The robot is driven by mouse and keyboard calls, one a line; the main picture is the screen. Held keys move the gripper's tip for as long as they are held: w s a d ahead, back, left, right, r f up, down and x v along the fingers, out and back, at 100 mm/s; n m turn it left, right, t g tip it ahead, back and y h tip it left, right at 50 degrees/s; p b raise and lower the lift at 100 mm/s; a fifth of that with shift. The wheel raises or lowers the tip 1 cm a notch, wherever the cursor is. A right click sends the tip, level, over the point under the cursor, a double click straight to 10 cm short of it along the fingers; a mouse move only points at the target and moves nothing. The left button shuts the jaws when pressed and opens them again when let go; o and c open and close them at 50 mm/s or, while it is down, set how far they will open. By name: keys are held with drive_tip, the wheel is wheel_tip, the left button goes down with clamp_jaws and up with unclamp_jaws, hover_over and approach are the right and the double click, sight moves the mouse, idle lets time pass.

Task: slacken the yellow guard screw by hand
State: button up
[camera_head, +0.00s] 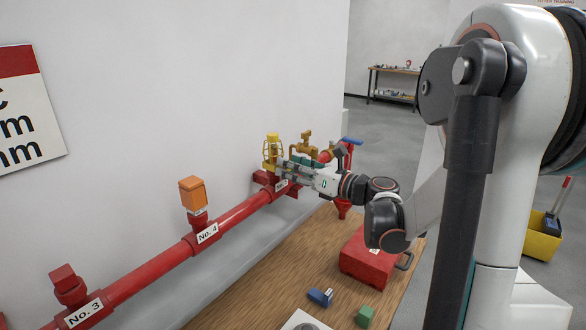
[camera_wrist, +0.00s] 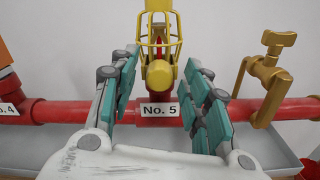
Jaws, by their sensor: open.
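The yellow guard screw (camera_wrist: 160,73) shows its round head end-on at the front of the yellow wire guard (camera_wrist: 138,35) in the wrist view. The guard stands above the red fitting labelled No. 5 (camera_wrist: 160,110); in the head view the guard (camera_head: 272,147) is upright on the pipe. My gripper (camera_wrist: 165,85) is open, with one teal-padded finger on each side of the screw head. A gap shows between each finger and the screw, so neither appears to touch it. In the head view my gripper (camera_head: 284,164) points at the guard's lower part, and the screw is hidden there.
A red pipe (camera_head: 240,212) runs along the wall, with an orange cap (camera_head: 193,194) at No. 4. A brass valve (camera_wrist: 267,70) stands to the right of the guard. A red toolbox (camera_head: 367,262) and small blocks lie on the wooden bench (camera_head: 262,300) below.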

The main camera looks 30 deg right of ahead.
drive_tip(key=shift+c, duration=0.5)
clamp_jaws()
drive_tip(key=shift+a+f+n+b, duration=0.1)
drive_tip(key=shift+n+b, duration=0.5)
drive_tip(key=shift+n, duration=3.45)
drive_tip(key=shift+a+n+b, duration=0.1)
drive_tip(key=shift+n+b, duration=0.5)
drive_tip(key=shift+n, duration=3.45)
